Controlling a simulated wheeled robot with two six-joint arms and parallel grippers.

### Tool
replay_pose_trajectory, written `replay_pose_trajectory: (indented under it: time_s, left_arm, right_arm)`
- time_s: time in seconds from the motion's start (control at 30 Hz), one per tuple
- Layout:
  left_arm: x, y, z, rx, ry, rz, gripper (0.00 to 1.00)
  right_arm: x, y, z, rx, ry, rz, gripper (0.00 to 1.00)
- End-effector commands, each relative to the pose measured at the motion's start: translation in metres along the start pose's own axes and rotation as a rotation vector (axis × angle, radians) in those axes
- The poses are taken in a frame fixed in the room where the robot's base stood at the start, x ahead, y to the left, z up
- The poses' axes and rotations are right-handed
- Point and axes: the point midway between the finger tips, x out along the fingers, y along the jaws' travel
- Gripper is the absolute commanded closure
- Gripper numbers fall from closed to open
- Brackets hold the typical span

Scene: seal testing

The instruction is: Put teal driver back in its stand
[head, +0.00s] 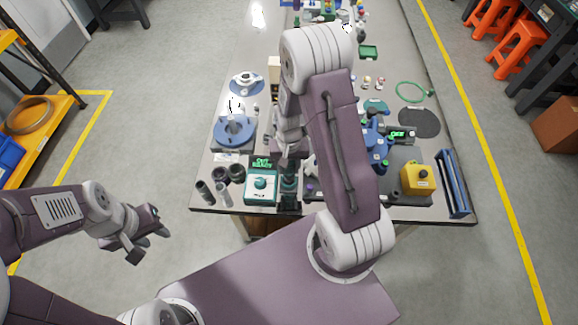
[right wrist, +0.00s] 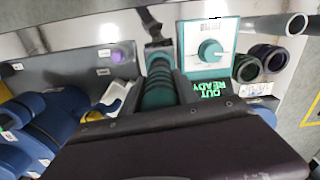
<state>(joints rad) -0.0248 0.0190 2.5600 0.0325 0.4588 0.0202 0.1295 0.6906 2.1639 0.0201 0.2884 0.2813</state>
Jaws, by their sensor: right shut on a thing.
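The teal driver (head: 289,181) is upright at the front of the table, just right of a teal-and-white dial unit (head: 262,185). My right gripper (head: 290,152) is above it and shut on it; my arm hides part of this area. In the right wrist view the ribbed teal driver body (right wrist: 160,85) extends from between the jaws. A dark holder (head: 289,203) shows at the driver's lower end, by the table edge. I cannot tell whether the driver is seated in it or just above it. My left gripper (head: 150,237) is open and empty, left of the table.
The dial unit shows green "OUT READY" text. Dark cylinders (head: 221,174) and grey tubes (head: 205,190) stand left of it. A blue round fixture (head: 235,130) is behind. A yellow block (head: 418,180) and a blue rack (head: 453,183) stand at the right.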

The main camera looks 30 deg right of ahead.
Motion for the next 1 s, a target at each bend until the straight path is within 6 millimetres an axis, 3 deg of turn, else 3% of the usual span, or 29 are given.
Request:
replay_pose_trajectory:
  time_s: [1.0]
  left_arm:
    - [0.007,0.0,0.001,0.0,0.0,0.0,0.64]
  right_arm:
    - [0.011,0.0,-0.001,0.0,0.003,-0.001,1.0]
